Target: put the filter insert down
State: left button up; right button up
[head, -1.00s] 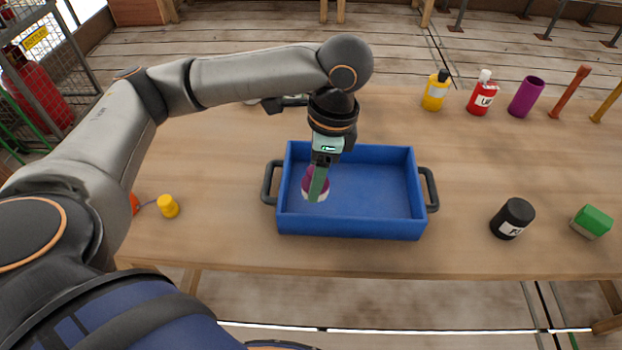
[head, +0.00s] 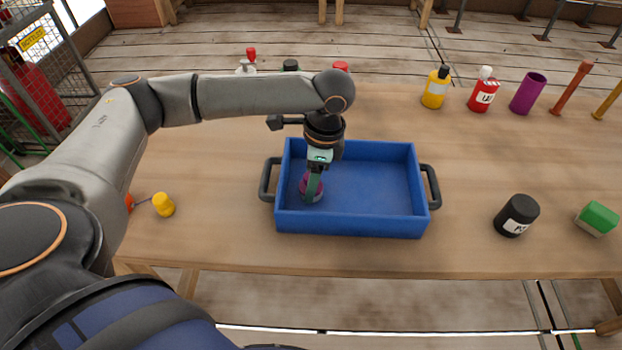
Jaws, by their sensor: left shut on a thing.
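The filter insert (head: 305,187), a small round purple piece with a pale lower part, is inside the blue tray (head: 350,222) at its left end. My left gripper (head: 313,190) points down into the tray and is shut on the insert, covering part of it. The insert is low in the tray, but I cannot tell whether it touches the tray floor. My right gripper is not in view.
The tray's middle and right are empty; it has dark side handles (head: 431,187). A yellow bottle (head: 435,90), red bottle (head: 482,95) and purple cup (head: 528,93) stand at the back. A yellow piece (head: 163,204) is left.

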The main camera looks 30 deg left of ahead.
aim_at(320, 186)
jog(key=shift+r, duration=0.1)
pick_arm(q)
jog(key=o, duration=0.9)
jog(key=shift+f, duration=0.1)
jog(key=o, duration=0.4)
jog(key=r, duration=0.4)
jog(key=d+r+p, duration=0.1)
jog(key=r, duration=0.3)
jog(key=w+r+p, duration=0.1)
jog(key=r, duration=0.3)
jog(key=shift+d+r, duration=0.1)
jog(key=shift+d, duration=0.2)
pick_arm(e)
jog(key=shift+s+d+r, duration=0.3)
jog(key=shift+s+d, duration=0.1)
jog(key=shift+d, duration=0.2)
